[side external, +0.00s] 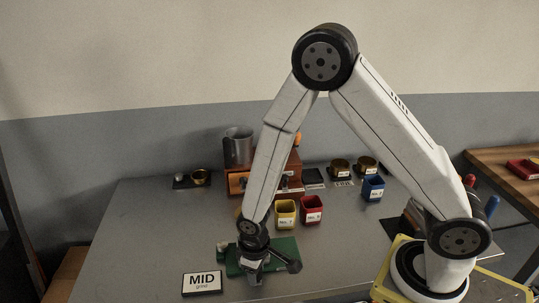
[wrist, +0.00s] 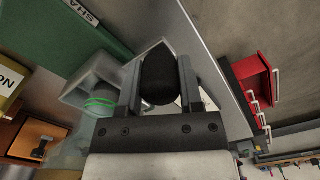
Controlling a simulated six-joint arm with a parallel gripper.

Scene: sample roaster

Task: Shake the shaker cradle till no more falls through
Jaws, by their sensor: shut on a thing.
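In the wrist view, the two fingers of my gripper (wrist: 159,82) are shut on a black rounded handle (wrist: 160,72). A grey cradle-like frame (wrist: 90,72) is beside the fingers and holds a clear part with a green ring (wrist: 99,102). The green base (wrist: 55,35) next to it carries a label that starts "SHA". In the side view, my wrist is low over the front of the green base (side external: 287,246); the arm hides much of the cradle there. I cannot make out any falling material.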

